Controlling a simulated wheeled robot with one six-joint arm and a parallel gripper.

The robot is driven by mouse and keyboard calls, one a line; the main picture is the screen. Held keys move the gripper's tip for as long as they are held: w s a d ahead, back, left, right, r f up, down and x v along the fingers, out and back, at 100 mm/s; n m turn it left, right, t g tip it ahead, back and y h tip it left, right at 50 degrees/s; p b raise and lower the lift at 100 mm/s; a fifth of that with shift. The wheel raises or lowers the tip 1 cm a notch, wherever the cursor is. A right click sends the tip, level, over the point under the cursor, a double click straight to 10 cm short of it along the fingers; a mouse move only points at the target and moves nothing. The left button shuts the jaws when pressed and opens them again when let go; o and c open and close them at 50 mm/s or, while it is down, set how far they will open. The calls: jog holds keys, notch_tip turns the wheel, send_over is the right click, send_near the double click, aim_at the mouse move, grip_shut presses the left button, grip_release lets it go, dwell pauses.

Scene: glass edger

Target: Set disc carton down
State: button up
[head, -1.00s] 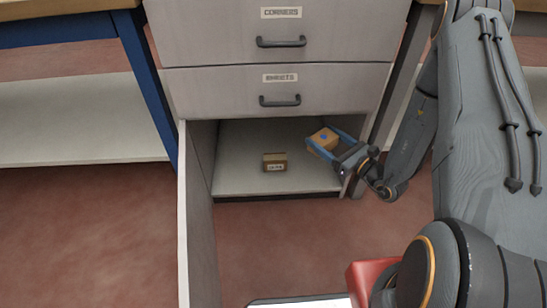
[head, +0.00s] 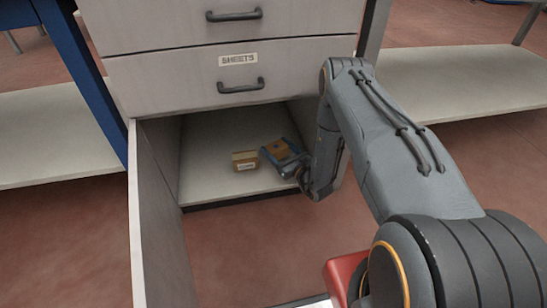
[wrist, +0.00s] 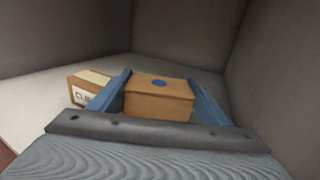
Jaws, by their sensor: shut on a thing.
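The disc carton, a small brown box with a blue disc on its top, sits between the blue fingers of my gripper (head: 276,149) inside the open lower compartment of the cabinet. The carton (head: 280,151) also shows in the wrist view (wrist: 158,103), with a finger on each side of it. My gripper (wrist: 160,80) is shut on it. The carton is low over the compartment floor (head: 215,185). I cannot tell whether its underside touches.
A second brown carton (head: 245,161) with a white label stands just left of the held one; the wrist view shows it too (wrist: 87,88). The cabinet door (head: 160,220) hangs open on the left. Drawers (head: 230,75) close off the space above. Free floor lies in front of the cartons.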

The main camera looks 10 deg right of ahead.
aim_at(281, 158)
notch_tip(281, 158, down, 4)
jog(key=shift+f+b, duration=0.1)
jog(key=shift+b, duration=0.85)
jog(key=o, duration=1.1)
jog(key=shift+s+d, duration=0.1)
jog(key=shift+s, duration=0.2)
jog(key=p+v, duration=0.5)
jog(key=v, duration=0.6)
jog(key=shift+s+d, duration=0.1)
jog(key=shift+s, duration=0.1)
